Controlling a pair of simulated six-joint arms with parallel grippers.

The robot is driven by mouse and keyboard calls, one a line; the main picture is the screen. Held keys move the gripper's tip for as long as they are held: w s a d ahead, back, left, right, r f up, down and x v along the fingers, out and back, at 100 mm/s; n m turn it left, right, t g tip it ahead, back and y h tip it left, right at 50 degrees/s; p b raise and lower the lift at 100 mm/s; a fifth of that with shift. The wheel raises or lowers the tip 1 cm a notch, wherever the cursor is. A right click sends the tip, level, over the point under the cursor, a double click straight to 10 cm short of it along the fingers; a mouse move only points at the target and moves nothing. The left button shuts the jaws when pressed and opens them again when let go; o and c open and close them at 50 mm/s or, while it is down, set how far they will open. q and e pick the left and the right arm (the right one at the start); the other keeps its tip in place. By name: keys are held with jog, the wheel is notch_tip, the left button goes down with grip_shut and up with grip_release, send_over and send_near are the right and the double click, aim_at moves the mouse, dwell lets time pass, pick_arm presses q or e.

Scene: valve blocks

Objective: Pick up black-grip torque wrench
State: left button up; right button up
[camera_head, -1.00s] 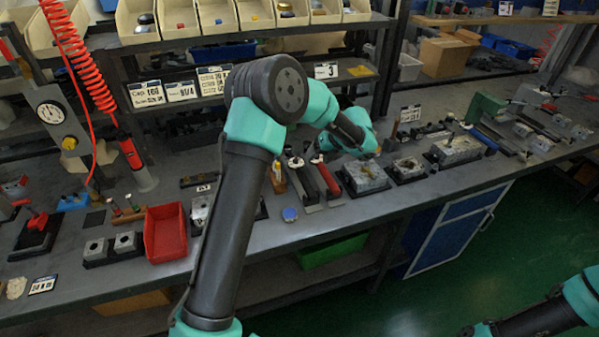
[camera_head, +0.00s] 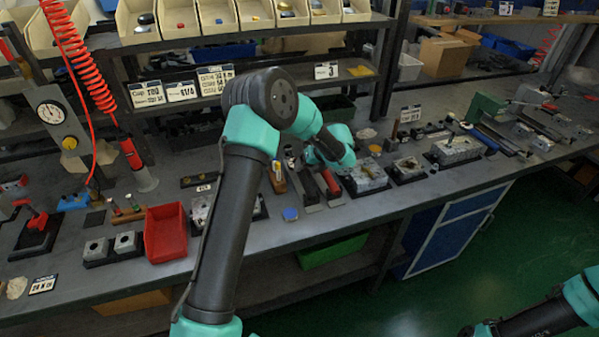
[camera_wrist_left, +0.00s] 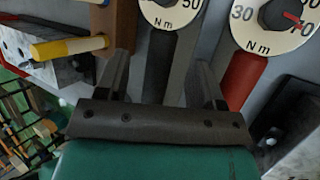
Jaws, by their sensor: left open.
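The black-grip torque wrench (camera_head: 308,188) lies on the bench beside a red-grip torque wrench (camera_head: 328,180). In the left wrist view, the black grip (camera_wrist_left: 157,68) with its round N m dial (camera_wrist_left: 172,10) shows between the two fingers of my left gripper (camera_wrist_left: 163,72). The fingers are open and stand apart on either side of the grip. The red grip (camera_wrist_left: 241,80) is just right of the right finger. In the head view, my left gripper (camera_head: 308,157) is mostly hidden by its wrist, over the wrenches. Only links of my right arm show at the lower right.
A tool with a wooden block and yellow handle (camera_wrist_left: 68,47) stands close left of the fingers. Metal valve blocks (camera_head: 364,178) stand right of the wrenches. A red bin (camera_head: 166,232) is to the left.

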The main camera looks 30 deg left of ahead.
aim_at(303, 171)
pick_arm(q)
jog(key=x, duration=0.4)
jog(key=shift+f, duration=0.2)
grip_shut()
dwell(0.7)
